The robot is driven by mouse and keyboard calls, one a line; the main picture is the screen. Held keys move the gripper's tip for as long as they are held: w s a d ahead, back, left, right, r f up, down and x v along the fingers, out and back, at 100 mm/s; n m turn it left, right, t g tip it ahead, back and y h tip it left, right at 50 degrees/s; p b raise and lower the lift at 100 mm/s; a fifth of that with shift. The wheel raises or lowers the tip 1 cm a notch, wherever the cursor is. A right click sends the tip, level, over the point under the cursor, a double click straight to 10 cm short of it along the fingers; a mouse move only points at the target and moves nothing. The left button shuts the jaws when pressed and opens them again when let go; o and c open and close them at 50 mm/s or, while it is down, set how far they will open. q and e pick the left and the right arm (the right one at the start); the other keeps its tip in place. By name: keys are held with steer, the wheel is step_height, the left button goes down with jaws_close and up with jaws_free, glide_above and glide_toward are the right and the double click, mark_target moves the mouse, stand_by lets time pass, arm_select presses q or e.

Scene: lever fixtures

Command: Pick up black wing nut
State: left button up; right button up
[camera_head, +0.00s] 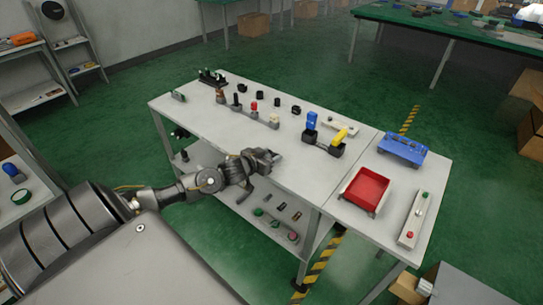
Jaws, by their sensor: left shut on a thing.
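My left gripper (268,158) is over the left front part of the white table (190,125), near its front edge. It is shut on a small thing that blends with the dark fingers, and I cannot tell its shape. Small black parts stand apart on the table behind it: one at the back (259,95), one in the middle (277,102) and one to the right (296,110). They are too small for me to tell whether one is a black wing nut.
A grey bar with black, red and other knobs (254,107) lies behind my gripper. Blue and yellow levers (340,137) stand to its right. A red tray (365,191), a blue fixture (403,148) and a button bar (413,220) are farther right. Tabletop around the gripper is clear.

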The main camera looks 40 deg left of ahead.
arm_select(q)
step_height(320, 180, up, 3)
steer(key=shift+r, duration=0.1)
steer(key=s+d+r, duration=0.9)
steer(key=s, duration=0.1)
steer(key=shift+s+r+b, duration=0.3)
steer(key=shift+s+r, duration=0.05)
steer(key=shift+w+d, duration=0.1)
steer(key=w+d+r, duration=0.3)
steer(key=d+r, duration=0.3)
steer(key=d, duration=0.1)
steer(key=w+d+r, duration=0.4)
steer(key=d+r, duration=0.3)
steer(key=shift+w+d, duration=0.25)
steer(key=shift+d, duration=0.05)
